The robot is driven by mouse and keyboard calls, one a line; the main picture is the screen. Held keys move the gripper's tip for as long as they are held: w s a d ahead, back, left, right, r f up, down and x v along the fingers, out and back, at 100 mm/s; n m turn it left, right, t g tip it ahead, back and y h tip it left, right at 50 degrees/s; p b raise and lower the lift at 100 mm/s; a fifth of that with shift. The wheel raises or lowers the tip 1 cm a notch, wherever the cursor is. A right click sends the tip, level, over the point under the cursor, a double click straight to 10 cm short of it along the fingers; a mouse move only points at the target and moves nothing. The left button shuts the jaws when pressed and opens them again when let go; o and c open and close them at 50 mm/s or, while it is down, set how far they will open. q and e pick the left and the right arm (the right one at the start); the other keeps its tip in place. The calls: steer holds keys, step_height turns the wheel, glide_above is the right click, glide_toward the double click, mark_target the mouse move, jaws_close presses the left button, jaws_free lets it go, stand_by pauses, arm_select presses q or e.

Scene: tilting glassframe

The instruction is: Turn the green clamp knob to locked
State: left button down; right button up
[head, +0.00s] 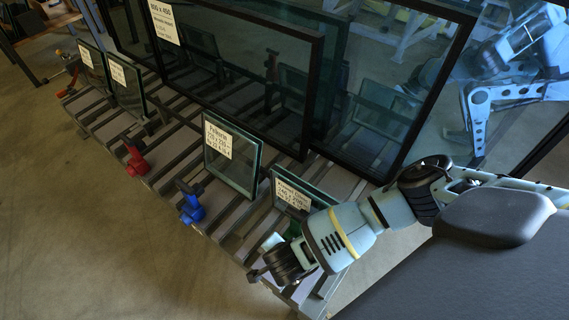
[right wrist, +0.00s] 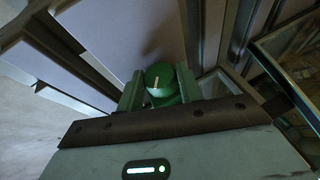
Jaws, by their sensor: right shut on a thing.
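The dark edge of the gripper (right wrist: 180,122) crosses the wrist view below the knob. My left gripper is not in view.
A red clamp (head: 135,160) and a blue clamp (head: 190,203) stand along the slatted rack's front edge. Labelled glass panes (head: 232,155) stand upright in the rack, one (head: 300,194) close to my right arm. Large dark-framed glass stands behind. The floor at left is clear.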

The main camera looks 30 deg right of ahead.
stand_by(0.7)
steer(key=o, duration=1)
steer(key=shift+r, duration=0.1)
steer(key=p+v, duration=0.3)
steer(key=v, duration=0.4)
steer(key=shift+s+r+p, duration=0.25)
steer(key=shift+p, duration=0.1)
steer(key=shift+s, duration=0.1)
